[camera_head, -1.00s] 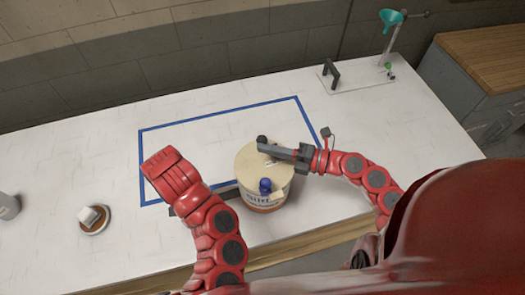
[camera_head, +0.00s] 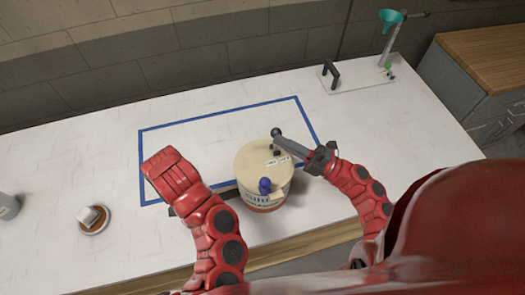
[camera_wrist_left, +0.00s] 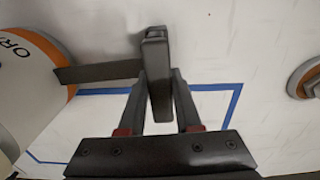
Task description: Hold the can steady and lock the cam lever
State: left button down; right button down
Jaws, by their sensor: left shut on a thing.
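A blue cap and a small printed label sit on the lid. The cam lever's black ball knob (camera_head: 276,132) is at the lid's far right edge. My right gripper (camera_head: 283,142) reaches in from the right, its fingertips beside the knob; whether they grip it is unclear. My left gripper (camera_wrist_left: 158,100) is shut on a dark upright handle (camera_wrist_left: 156,65), joined by a flat bar to the can (camera_wrist_left: 25,75). In the head view the left fingers are mostly hidden.
A round dish with a pale block (camera_head: 93,218) and a grey container (camera_head: 8,206) are at left. A stand with a teal funnel (camera_head: 391,16) is at back right. The taped area looks largely clear.

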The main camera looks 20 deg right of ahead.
jog(key=shift+w+d+f+m+t, duration=0.1)
jog(key=shift+d+f+m+t, duration=0.05)
jog(key=shift+d+m+t, duration=0.45)
jog(key=shift+d+f+m+t, duration=0.15)
jog(key=shift+d+m+t, duration=0.25)
jog(key=shift+m+t, duration=0.35)
jog(key=shift+d+f+m+t, duration=0.15)
jog(key=shift+d+m+t, duration=0.15)
jog(key=shift+m+t, duration=0.4)
dwell(0.5)
